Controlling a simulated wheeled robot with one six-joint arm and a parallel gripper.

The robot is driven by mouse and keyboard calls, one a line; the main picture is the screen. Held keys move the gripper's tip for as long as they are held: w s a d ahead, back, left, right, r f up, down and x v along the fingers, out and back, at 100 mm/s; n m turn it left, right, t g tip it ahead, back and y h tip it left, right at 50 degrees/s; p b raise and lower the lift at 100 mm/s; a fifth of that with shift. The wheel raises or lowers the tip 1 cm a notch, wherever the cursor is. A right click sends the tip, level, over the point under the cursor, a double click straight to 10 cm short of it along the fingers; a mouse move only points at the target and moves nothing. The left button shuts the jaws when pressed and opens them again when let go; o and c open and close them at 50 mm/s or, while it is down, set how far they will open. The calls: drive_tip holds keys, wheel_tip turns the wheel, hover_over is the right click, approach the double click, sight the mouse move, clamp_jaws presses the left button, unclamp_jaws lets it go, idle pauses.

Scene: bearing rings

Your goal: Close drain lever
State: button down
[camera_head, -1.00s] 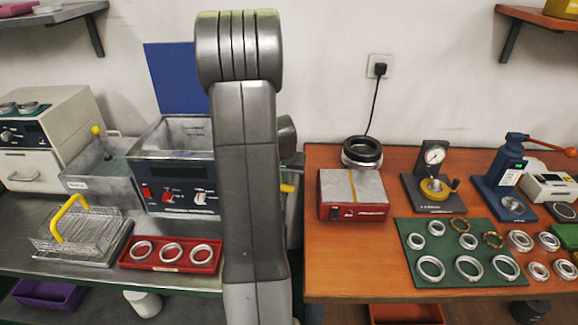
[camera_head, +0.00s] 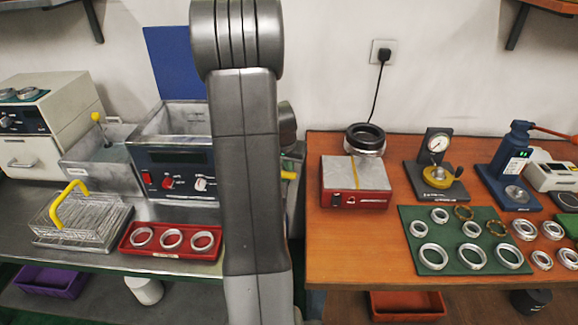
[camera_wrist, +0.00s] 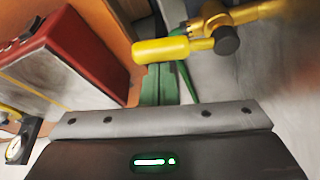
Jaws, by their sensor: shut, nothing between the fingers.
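The drain lever (camera_wrist: 162,50) has a yellow grip and shows in the wrist view, joined to a brass-coloured valve body (camera_wrist: 250,14) with a dark round end. In the head view only a small yellow piece, which looks like the same lever (camera_head: 289,175), shows at the right edge of my arm. My gripper (camera_wrist: 160,119) is at the bottom of the wrist view, shut and empty. The lever appears above it in that picture, with a visible gap between them. In the head view my arm hides the gripper and most of the valve area.
The ultrasonic bath (camera_head: 180,165) with its blue lid stands left of my arm. A red-sided heater (camera_head: 355,200) is on the wooden table (camera_head: 330,265) to the right; it looms close at the wrist view's left (camera_wrist: 95,45). A red tray (camera_head: 128,247) of rings lies before the bath.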

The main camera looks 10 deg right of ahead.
drive_tip(key=shift+s+f+m+b, duration=0.2)
drive_tip(key=shift+m+b, duration=0.1)
drive_tip(key=shift+b, duration=0.25)
drive_tip(key=m+b, duration=0.1)
drive_tip(key=b, duration=0.1)
drive_tip(key=s+m+b, duration=0.1)
drive_tip(key=b, duration=0.1)
drive_tip(key=shift+s+a+f+g+h, duration=0.1)
drive_tip(key=shift+a+f+g+h, duration=0.1)
drive_tip(key=shift+a+g+h, duration=0.15)
drive_tip(key=s+a+m+b, duration=0.1)
drive_tip(key=m, duration=0.1)
drive_tip(key=s+a+m+g+h+b, duration=0.1)
drive_tip(key=m+b, duration=0.1)
drive_tip(key=s+a+m+g+b, duration=0.1)
drive_tip(key=m+b, duration=0.1)
drive_tip(key=m, duration=0.1)
drive_tip(key=shift+s+a+r, duration=0.1)
drive_tip(key=shift+a+r, duration=0.05)
drive_tip(key=shift+r, duration=0.2)
drive_tip(key=shift+a, duration=0.1)
drive_tip(key=shift+r, duration=0.1)
